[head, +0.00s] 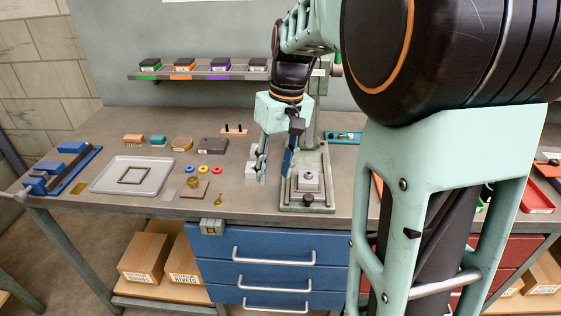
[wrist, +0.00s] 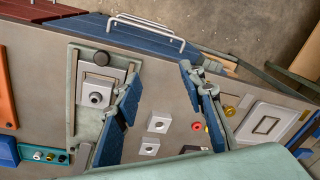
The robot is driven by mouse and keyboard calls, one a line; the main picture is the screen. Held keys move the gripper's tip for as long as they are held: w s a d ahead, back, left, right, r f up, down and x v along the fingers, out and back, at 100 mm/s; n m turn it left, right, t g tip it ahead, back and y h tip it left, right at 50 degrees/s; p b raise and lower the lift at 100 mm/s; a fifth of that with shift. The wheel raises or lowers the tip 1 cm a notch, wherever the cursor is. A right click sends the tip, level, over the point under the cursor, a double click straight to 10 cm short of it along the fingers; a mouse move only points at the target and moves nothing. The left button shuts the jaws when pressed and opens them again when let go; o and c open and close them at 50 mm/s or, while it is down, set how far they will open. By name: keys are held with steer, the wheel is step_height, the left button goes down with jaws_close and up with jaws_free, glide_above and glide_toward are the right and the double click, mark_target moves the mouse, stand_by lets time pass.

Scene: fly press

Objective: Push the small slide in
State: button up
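The fly press has a green base (head: 322,203) on the bench. A light grey square block (head: 308,182) with a round top sits on it, with a dark round knob (head: 308,199) at the front edge. This looks like the small slide, but I cannot be sure. In the wrist view, the block (wrist: 96,94) and knob (wrist: 101,58) lie left of my gripper (wrist: 160,82). My gripper (head: 274,177) is open and empty, with blue pads, left of the press base in the head view. How far the slide stands out cannot be told.
Small grey blocks (wrist: 158,122) lie between my fingers in the wrist view. A grey tray (head: 160,178), a blue vise (head: 70,168) and red and yellow rings (head: 203,169) lie to the left. The press column (head: 330,95) rises behind. Blue drawers (head: 250,246) are below.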

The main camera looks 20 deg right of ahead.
steer(key=r+n+h, duration=0.1)
steer(key=n, duration=0.1)
glide_above(309, 196)
step_height(309, 196, down, 10)
steer(key=shift+f, duration=0.15)
jaws_close()
stand_by(0.3)
